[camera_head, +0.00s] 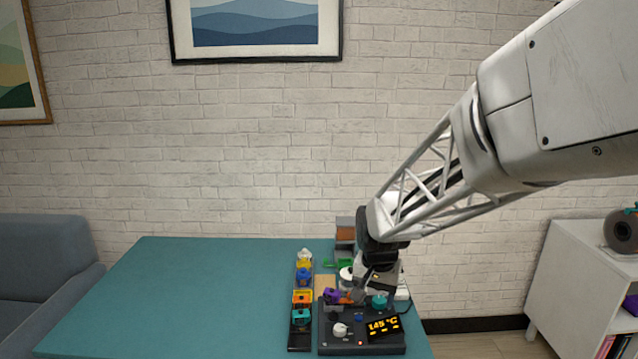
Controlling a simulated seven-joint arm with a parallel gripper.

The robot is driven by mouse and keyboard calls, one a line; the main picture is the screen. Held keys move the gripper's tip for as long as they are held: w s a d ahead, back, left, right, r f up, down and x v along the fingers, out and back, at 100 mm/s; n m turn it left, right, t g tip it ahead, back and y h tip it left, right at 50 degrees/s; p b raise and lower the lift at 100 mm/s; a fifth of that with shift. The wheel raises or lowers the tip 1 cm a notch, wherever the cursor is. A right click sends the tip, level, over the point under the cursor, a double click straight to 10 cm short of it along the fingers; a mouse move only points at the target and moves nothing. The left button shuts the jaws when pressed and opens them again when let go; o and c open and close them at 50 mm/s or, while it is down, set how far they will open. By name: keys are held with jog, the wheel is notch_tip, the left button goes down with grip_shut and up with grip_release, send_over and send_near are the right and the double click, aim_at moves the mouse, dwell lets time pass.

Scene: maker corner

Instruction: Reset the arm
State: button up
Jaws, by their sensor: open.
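My arm reaches in from the upper right, over the right end of the teal table (180,290). My gripper (361,291) points down, low above the back of a dark control box (345,346). Its jaws are open; the fingertips are small and partly lost among the objects there. A purple piece (331,296) and a small orange-red part lie just left of the fingertips. A teal round part (379,301) is just right. I cannot tell whether the gripper touches any of them.
The box has a display (383,326) reading 145 °C and a white knob (340,329). A dark rack (300,341) holds yellow, blue, orange and teal pieces. A brown-and-grey unit stands behind. The table's left is clear; a white cabinet (570,280) stands right.

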jog(key=s+d+r+n, duration=0.2)
jog(key=s+d+r, duration=0.1)
jog(key=s, duration=1)
jog(key=s+d+r+n+t, duration=0.1)
jog(key=s+r, duration=0.4)
jog(key=s, duration=0.9)
jog(key=shift+s+d+r+n+t, duration=0.25)
jog(key=shift+d+n, duration=0.25)
jog(key=shift+d, duration=0.6)
